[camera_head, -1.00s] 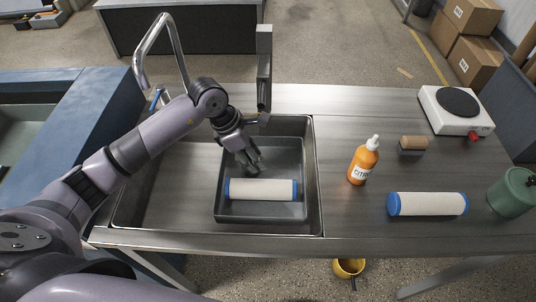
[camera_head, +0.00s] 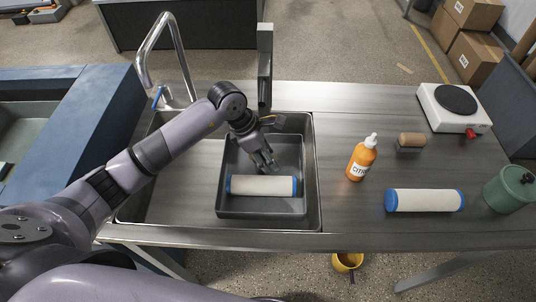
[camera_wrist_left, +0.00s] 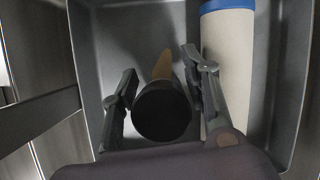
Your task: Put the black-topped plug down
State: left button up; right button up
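The black-topped plug (camera_wrist_left: 161,112) shows in the left wrist view as a round black disc, with a narrow brown part (camera_wrist_left: 163,65) beyond it. My left gripper (camera_head: 264,163) reaches down into the grey tray (camera_head: 262,214) in the sink. In the head view the plug cannot be made out. My right gripper is not in view.
A white roll with blue ends (camera_head: 262,186) lies in the tray just in front of my gripper. The faucet (camera_head: 160,60) stands behind the sink (camera_head: 165,190). To the right are an orange bottle (camera_head: 361,160), another roll (camera_head: 425,201), a brown cylinder (camera_head: 411,140) and a hot plate (camera_head: 453,107).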

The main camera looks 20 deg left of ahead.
pick_arm(q)
jog(key=shift+r, duration=0.1)
jog(key=shift+a+r, duration=0.1)
jog(key=shift+r, duration=0.1)
jog(key=b+v, duration=0.1)
jog(key=v, duration=1)
jog(key=shift+r+b, duration=0.3)
jog(key=shift+b, duration=0.1)
jog(key=shift+s+a, duration=0.1)
